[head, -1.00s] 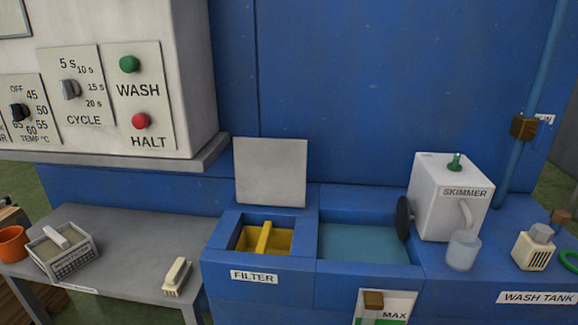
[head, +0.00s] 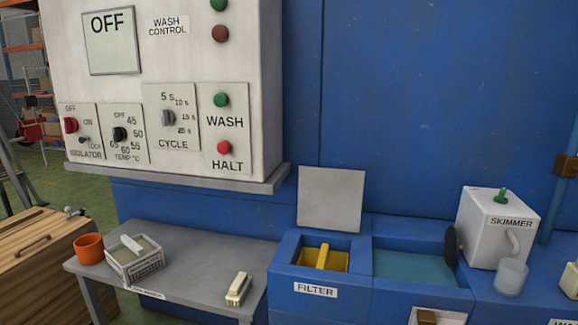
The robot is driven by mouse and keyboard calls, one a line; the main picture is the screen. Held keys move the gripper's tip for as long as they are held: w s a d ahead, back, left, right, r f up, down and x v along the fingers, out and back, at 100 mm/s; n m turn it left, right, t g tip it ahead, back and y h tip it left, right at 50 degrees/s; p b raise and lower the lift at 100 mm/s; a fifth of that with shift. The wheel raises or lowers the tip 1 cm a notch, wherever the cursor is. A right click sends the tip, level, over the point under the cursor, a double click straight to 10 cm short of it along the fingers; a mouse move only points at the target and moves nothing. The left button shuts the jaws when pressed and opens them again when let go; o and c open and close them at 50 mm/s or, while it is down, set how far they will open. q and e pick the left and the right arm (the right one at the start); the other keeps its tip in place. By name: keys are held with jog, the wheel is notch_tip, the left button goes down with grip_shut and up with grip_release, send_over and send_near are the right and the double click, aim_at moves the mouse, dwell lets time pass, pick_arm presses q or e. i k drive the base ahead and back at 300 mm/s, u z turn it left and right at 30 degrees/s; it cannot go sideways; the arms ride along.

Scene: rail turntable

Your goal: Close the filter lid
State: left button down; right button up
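The filter lid (head: 331,199) is a flat grey square plate. It stands upright, open, at the back edge of the blue filter box (head: 283,270). Inside the box sits a yellow filter basket (head: 335,262) with a raised yellow bar across its middle. A white FILTER label (head: 315,290) is on the front of the box. Neither of my grippers shows in the head view.
An open tank of water (head: 410,269) adjoins the filter box, with a white SKIMMER unit (head: 492,232) and a clear cup (head: 511,277) to its right. A grey side table (head: 200,262) holds an orange pot (head: 89,248), a basket (head: 137,262) and a brush (head: 238,288). The control cabinet (head: 182,70) overhangs it.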

aim_at(330, 199)
jog(key=i, duration=0.6)
jog(key=z, duration=0.75)
